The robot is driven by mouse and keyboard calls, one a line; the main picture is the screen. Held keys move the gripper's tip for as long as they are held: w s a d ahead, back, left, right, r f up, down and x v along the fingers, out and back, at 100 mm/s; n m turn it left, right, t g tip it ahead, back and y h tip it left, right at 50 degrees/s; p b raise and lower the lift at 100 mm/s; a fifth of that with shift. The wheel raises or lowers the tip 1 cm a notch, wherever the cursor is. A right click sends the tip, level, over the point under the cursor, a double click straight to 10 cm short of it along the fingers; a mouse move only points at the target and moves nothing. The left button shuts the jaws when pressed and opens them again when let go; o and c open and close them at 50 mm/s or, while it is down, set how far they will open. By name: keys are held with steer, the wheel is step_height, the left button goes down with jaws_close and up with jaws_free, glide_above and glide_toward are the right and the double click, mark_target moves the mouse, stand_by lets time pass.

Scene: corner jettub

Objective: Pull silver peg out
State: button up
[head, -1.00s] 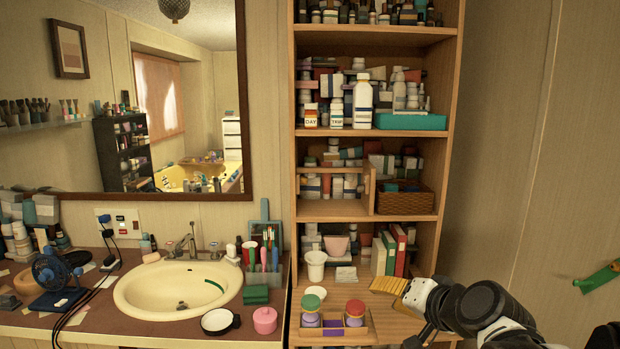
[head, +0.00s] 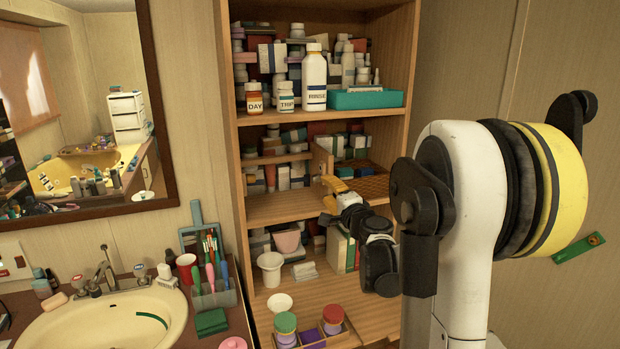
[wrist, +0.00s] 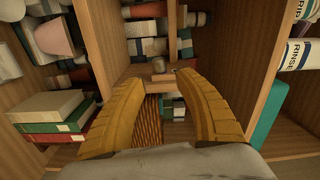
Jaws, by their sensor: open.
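My gripper (head: 333,192) reaches into the middle shelf bay of the wooden cabinet, at the upright wooden divider (head: 322,163). In the wrist view its two yellow fingers (wrist: 160,82) are spread apart with nothing between the tips. A small wooden block or rail end (wrist: 160,68) shows just beyond the fingertips. I cannot make out a silver peg for certain; any peg there is too small or hidden by the fingers. The divider carries a horizontal wooden rail (head: 279,160) on its left side.
A wicker basket (head: 375,187) stands right of the divider. A teal tray (head: 365,99) and bottles, including the RINSE bottle (head: 314,80), stand on the shelf above. Below are books (head: 343,250), a white cup (head: 270,268) and a jar tray (head: 350,337).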

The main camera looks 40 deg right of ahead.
mark_target(318, 180)
steer(key=shift+x, duration=4.4)
steer(key=shift+a, duration=0.15)
jaws_close()
steer(key=shift+w+a+f, duration=0.1)
steer(key=shift+w+a, duration=0.1)
steer(key=shift+a, duration=0.65)
steer(key=shift+w+a+f, duration=0.15)
steer(key=shift+w+a, duration=0.1)
steer(key=shift+a, duration=0.65)
steer(key=shift+s, duration=0.1)
steer(key=v, duration=0.8)
steer(key=shift+s, duration=0.4)
steer(key=shift+a, duration=0.1)
